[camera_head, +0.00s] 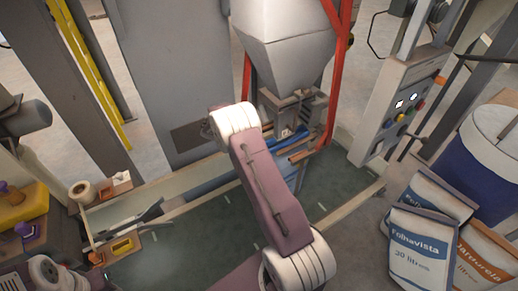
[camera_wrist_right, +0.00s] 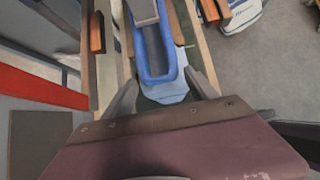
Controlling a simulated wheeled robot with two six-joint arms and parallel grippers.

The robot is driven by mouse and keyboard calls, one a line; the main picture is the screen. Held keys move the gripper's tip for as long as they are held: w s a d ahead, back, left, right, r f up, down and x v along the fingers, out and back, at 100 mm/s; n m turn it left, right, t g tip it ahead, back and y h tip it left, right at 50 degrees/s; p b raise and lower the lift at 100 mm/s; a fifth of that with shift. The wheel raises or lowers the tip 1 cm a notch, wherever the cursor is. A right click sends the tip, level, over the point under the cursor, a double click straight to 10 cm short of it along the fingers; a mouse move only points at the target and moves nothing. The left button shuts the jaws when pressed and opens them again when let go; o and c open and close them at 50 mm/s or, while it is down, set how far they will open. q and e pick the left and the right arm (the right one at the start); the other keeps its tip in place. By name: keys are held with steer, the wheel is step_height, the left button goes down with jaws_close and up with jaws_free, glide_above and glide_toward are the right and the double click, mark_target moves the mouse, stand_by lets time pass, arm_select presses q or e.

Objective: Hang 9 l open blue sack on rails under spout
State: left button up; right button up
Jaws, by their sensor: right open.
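The open blue sack (camera_wrist_right: 155,74) shows in the right wrist view as a long blue rim with its mouth open, between the two rails, one with an orange-brown end (camera_wrist_right: 97,32). The grey spout end (camera_wrist_right: 143,12) is over its far part. In the head view a strip of the sack (camera_head: 289,137) shows below the spout (camera_head: 285,55), beside a wooden rail (camera_head: 302,155). I cannot tell if its edges rest on the rails. My right gripper (camera_wrist_right: 163,86) is open, its fingers apart at the sack's near end; my arm hides it in the head view.
A control panel (camera_head: 396,105) stands right of the spout. Filled paper bags (camera_head: 418,243) and a blue drum (camera_head: 480,165) are at the right. A red post (camera_head: 334,85) runs beside the spout. Tools and tape (camera_head: 82,192) lie at the left. The green belt (camera_head: 195,250) has clear room.

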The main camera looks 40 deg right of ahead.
steer(key=shift+w+a+r, duration=0.1)
steer(key=shift+w+a, duration=0.05)
steer(key=shift+a, duration=1.35)
steer(key=o, duration=0.5)
steer(key=shift+o, duration=0.2)
steer(key=b+v, duration=0.1)
steer(key=v, duration=0.8)
steer(key=shift+b, duration=0.35)
steer(key=shift+d, duration=0.1)
